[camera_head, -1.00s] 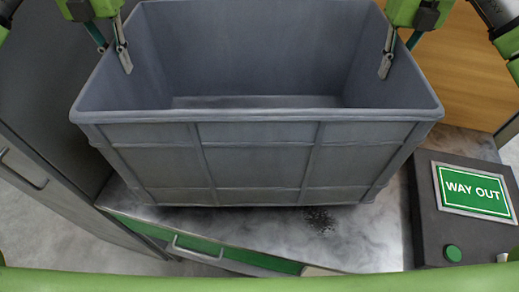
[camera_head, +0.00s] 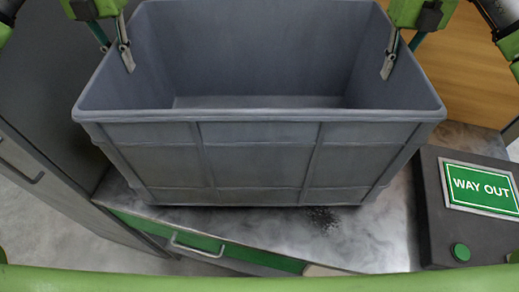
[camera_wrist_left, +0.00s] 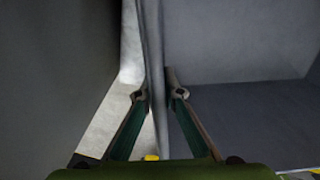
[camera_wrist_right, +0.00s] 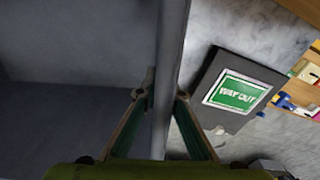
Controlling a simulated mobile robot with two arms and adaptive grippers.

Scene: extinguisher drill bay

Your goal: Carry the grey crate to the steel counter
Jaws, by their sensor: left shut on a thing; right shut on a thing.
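The grey crate (camera_head: 255,160) is a large, open, ribbed bin, and its visible floor looks empty. It appears level over the steel counter (camera_head: 385,235); I cannot tell whether its base touches the top. My left gripper (camera_head: 126,58) is shut on the crate's left wall, with one finger inside and one outside. The left wrist view shows that wall between the fingers (camera_wrist_left: 158,95). My right gripper (camera_head: 389,64) is shut on the right wall, which also sits between the fingers in the right wrist view (camera_wrist_right: 164,97).
A dark box with a "WAY OUT" sign (camera_head: 482,187) and a green button (camera_head: 460,252) stands close to the crate's right. A tall dark cabinet (camera_head: 45,90) is at the left. A dark speckled patch (camera_head: 322,218) lies on the counter. A wooden panel (camera_head: 470,75) is behind right.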

